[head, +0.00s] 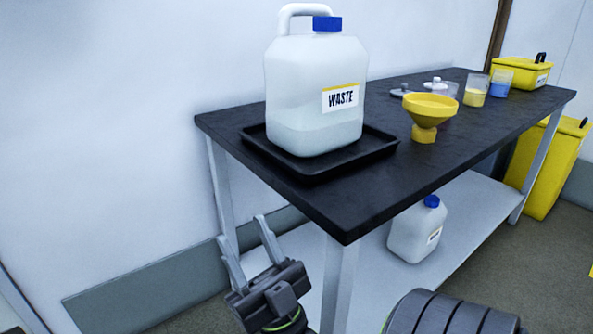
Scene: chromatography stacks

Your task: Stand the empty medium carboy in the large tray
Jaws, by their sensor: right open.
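A large white translucent carboy (316,95) with a blue cap and a WASTE label stands upright in a black tray (330,167) on the bench. Its lower part looks darker, as if it holds some liquid. A smaller white carboy (412,235) with a blue cap and a label stands upright on the lower shelf; I cannot tell whether it is empty. My right gripper (243,232) is open and empty, below and left of the bench top's near corner, apart from both carboys. My left gripper is out of view.
The black bench top (375,200) is bare at its near corner. A yellow funnel (430,106), beakers with yellow (475,97) and blue (500,85) contents and a yellow box (520,73) stand farther back. A bench leg (339,285) rises right of my gripper. A yellow bin (545,170) stands behind.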

